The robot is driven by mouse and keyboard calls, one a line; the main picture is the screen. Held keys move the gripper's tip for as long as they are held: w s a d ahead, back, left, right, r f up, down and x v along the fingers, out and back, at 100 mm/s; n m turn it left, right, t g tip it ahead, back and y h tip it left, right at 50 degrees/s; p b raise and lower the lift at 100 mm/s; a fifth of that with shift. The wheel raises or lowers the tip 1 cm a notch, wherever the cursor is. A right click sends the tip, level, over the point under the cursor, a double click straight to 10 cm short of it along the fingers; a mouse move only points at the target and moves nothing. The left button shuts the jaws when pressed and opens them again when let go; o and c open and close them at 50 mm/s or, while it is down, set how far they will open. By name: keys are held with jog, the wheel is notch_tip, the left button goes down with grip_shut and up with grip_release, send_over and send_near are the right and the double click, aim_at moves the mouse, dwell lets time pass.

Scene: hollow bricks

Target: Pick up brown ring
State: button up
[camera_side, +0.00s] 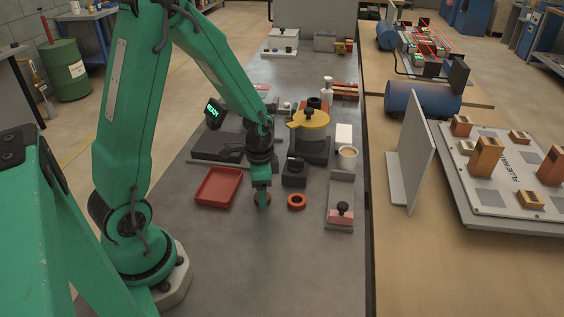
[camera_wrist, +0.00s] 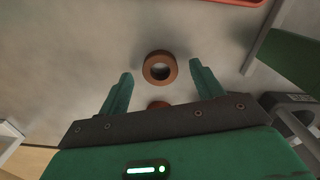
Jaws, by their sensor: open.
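The brown ring (camera_wrist: 160,67) lies flat on the grey bench top, centred between the two spread fingertips of my gripper (camera_wrist: 160,72) in the wrist view. A gap shows on each side of it. In the side view my gripper (camera_side: 262,201) points down over the brown ring, which is mostly hidden behind the fingers. My gripper is open and holds nothing. A second, orange-red ring (camera_side: 296,201) lies on the bench to the right. In the wrist view that ring (camera_wrist: 158,104) is partly hidden by the gripper body.
A red tray (camera_side: 218,187) lies left of the gripper. A black-knobbed block (camera_side: 293,172) stands close behind the orange-red ring. A grey plate with a pink block (camera_side: 340,216) is to the right. The bench in front is clear.

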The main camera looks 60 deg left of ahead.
jog(key=shift+f, duration=0.6)
jog(key=c, duration=1.1)
